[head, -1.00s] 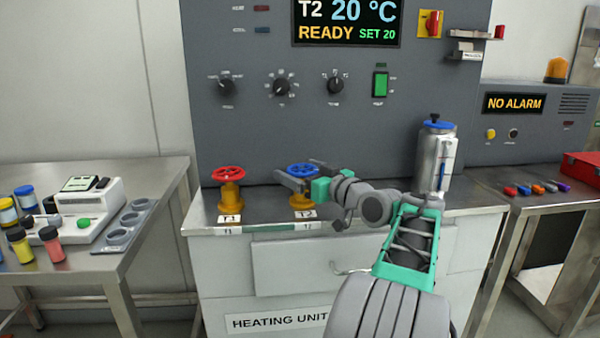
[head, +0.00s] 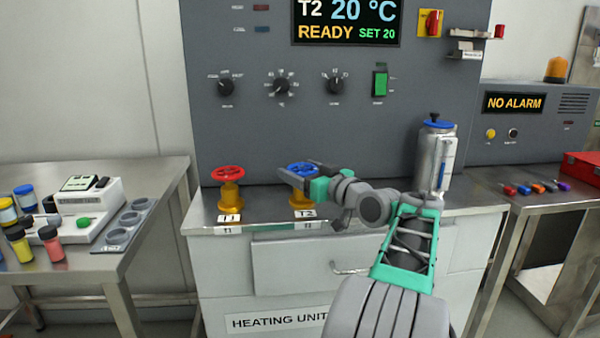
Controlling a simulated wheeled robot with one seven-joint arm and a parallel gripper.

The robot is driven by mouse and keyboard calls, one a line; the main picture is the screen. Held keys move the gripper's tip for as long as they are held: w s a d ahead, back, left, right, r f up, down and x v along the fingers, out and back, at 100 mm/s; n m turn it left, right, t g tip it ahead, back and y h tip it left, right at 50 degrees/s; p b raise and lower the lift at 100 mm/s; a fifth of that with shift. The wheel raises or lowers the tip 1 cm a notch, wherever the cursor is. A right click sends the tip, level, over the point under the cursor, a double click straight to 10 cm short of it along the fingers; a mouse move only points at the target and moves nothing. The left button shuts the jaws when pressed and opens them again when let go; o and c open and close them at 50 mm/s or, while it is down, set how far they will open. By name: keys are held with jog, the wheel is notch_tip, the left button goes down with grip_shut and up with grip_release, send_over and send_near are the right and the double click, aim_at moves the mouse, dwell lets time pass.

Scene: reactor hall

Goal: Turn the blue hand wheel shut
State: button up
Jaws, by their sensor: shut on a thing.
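The blue hand wheel (head: 300,167) sits on a brass valve behind the label T2 (head: 302,214), on the steel top of the heating unit. My gripper (head: 296,175) reaches in from the right at the wheel's height. Its fingers are shut on the blue wheel and hide part of its rim. The wheel's far edge shows above the fingers, and the brass body shows below them.
A red hand wheel (head: 229,173) on a brass valve labelled T1 stands to the left, close by. A steel flask with a blue cap (head: 437,150) stands on the right of the top. The grey control panel (head: 300,130) rises just behind.

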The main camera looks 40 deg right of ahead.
jog(key=shift+f, duration=0.1)
jog(key=m+h+b, duration=0.1)
jog(key=h+b, duration=0.1)
jog(key=m+g+h+b, duration=0.1)
jog(key=m+h+b, duration=0.1)
jog(key=h, duration=0.1)
jog(key=shift+w+a+f+m+h, duration=0.1)
jog(key=shift+a+m+h, duration=0.05)
jog(key=shift+m+h, duration=0.15)
jog(key=m+g+h+b, duration=0.2)
jog(key=h, duration=0.1)
jog(key=shift+m+h, duration=0.3)
jog(key=m+g+h, duration=0.3)
jog(key=h, duration=0.1)
jog(key=shift+b, duration=0.4)
jog(key=shift+d+r+m+g+h, duration=0.15)
jog(key=shift+m+g+h, duration=0.4)
jog(key=shift+m+g, duration=0.3)
jog(key=shift+d+r+m+g+h, duration=0.15)
jog(key=shift+m+g+h, duration=0.45)
jog(key=shift+g, duration=0.45)
jog(key=shift+s, duration=0.2)
jog(key=o, duration=1.4)
jog(key=shift+d+f, duration=0.1)
jog(key=shift+c, duration=0.2)
